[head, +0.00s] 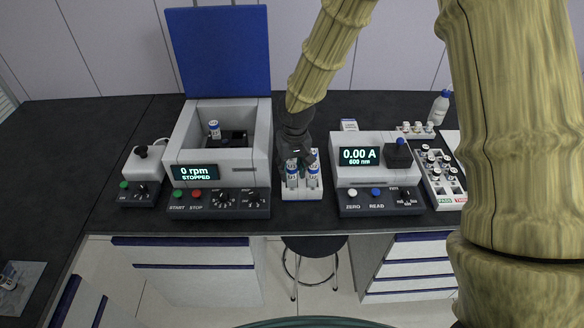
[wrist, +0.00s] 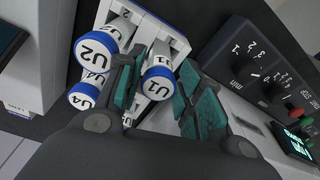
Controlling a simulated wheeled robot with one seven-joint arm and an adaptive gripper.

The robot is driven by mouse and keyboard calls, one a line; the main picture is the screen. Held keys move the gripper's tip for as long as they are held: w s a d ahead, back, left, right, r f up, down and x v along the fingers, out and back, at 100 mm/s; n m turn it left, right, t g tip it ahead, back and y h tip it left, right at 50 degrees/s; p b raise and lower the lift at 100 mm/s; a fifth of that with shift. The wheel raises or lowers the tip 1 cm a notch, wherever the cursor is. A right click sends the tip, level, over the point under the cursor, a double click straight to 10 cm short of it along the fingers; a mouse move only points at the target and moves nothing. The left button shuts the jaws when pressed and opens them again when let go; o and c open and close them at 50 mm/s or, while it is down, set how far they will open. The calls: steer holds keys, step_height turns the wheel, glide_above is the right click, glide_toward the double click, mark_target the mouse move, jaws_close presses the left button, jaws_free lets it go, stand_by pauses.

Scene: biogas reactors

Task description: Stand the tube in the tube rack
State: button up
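The white tube rack (head: 302,193) stands on the dark bench between two devices; its edge also shows in the wrist view (wrist: 176,42). Blue-capped tubes stand in it, with caps marked U2 (wrist: 95,46), U4 (wrist: 86,92) and U1 (wrist: 160,82). Another tube is partly hidden below U1. My gripper (head: 297,150) is low over the rack, pointing down. In the wrist view its teal-padded fingers (wrist: 163,88) are apart on either side of U1. A gap shows at the right pad; contact on the left is unclear. Another blue-capped tube (head: 214,130) stands in the open centrifuge.
The centrifuge (head: 218,170), lid up, stands left of the rack and reads 0 rpm, stopped. The photometer (head: 366,170) stands close on the right. A vial tray (head: 433,186) and a bottle (head: 439,107) are further right. A small mixer (head: 142,170) stands far left.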

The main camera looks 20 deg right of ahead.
steer(key=shift+r, duration=0.1)
step_height(320, 180, up, 12)
steer(key=s+b, duration=0.1)
steer(key=b, duration=0.1)
steer(key=shift+s, duration=0.25)
stand_by(0.5)
